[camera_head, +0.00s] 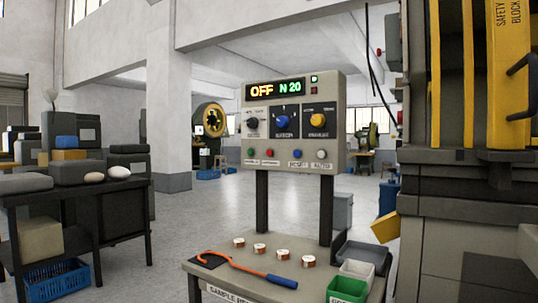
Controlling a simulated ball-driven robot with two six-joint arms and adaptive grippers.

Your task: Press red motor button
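The control panel (292,122) stands upright on two dark posts behind the sample table. Its display (276,90) reads OFF in orange and N 20 in green. The red button (269,153) is in the panel's bottom row, between a green button (250,152) on its left and a blue button (297,154) on its right. A white button (321,154) is at the right end of that row. Nothing covers the red button. Neither of my grippers shows in the head view.
The sample table (215,276) in front holds several small copper coils (283,255), an orange hook tool with a blue handle (282,281) and small bins (346,287). A dark workbench (105,190) is at left, a large machine (470,150) at right. Floor between is clear.

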